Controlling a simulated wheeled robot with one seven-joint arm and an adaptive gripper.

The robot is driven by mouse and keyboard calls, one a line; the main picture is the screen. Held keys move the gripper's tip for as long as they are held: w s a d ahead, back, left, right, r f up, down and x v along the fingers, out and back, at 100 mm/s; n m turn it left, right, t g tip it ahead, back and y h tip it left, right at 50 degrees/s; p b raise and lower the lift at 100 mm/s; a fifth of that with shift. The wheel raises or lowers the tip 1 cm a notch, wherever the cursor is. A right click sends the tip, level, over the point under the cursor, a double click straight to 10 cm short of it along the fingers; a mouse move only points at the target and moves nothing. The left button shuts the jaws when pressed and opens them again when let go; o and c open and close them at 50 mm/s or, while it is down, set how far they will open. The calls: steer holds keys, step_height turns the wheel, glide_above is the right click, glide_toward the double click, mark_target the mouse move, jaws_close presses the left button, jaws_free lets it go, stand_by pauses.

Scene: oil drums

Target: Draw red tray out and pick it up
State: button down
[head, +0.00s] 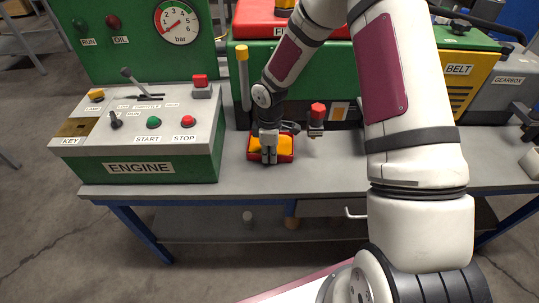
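The red tray (286,158) is a small shallow tray on the grey bench top, in the middle of the head view. Something orange-yellow (285,146) lies in it. My gripper (269,161) points down at the tray's front left part and overlaps it in the picture. The fingers look close together, but I cannot tell whether they hold the tray's rim or are only in front of it. My gripper and wrist hide part of the tray.
The engine control box (150,140) with levers and buttons stands left of the tray. A red-topped valve (317,118) is just right behind it, and a yellow-capped rod (243,75) behind left. Green machinery (345,62) fills the back. The bench's front strip (320,178) is clear.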

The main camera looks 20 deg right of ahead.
mark_target(270, 186)
steer(key=shift+s+a+r+p, duration=0.1)
steer(key=shift+s+a+p, duration=0.2)
steer(key=shift+s, duration=0.45)
steer(key=shift+s+a+p, duration=0.2)
steer(key=shift+s+p, duration=0.05)
steer(key=shift+s, duration=0.45)
steer(key=shift+s+a, duration=0.1)
steer(key=shift+s, duration=0.25)
steer(key=shift+s+a, duration=0.1)
steer(key=shift+s, duration=0.2)
steer(key=shift+s+a, duration=0.1)
steer(key=shift+s, duration=0.2)
steer(key=shift+s+a+p, duration=0.15)
steer(key=shift+s+p, duration=0.2)
steer(key=shift+s+a, duration=0.1)
steer(key=shift+s, duration=0.2)
steer(key=shift+s+a, duration=0.1)
steer(key=shift+s, duration=0.25)
steer(key=shift+s+a, duration=0.1)
steer(key=shift+s, duration=0.2)
steer(key=shift+s+a+p, duration=0.2)
steer(key=shift+s+p, duration=0.1)
steer(key=shift+s, duration=0.35)
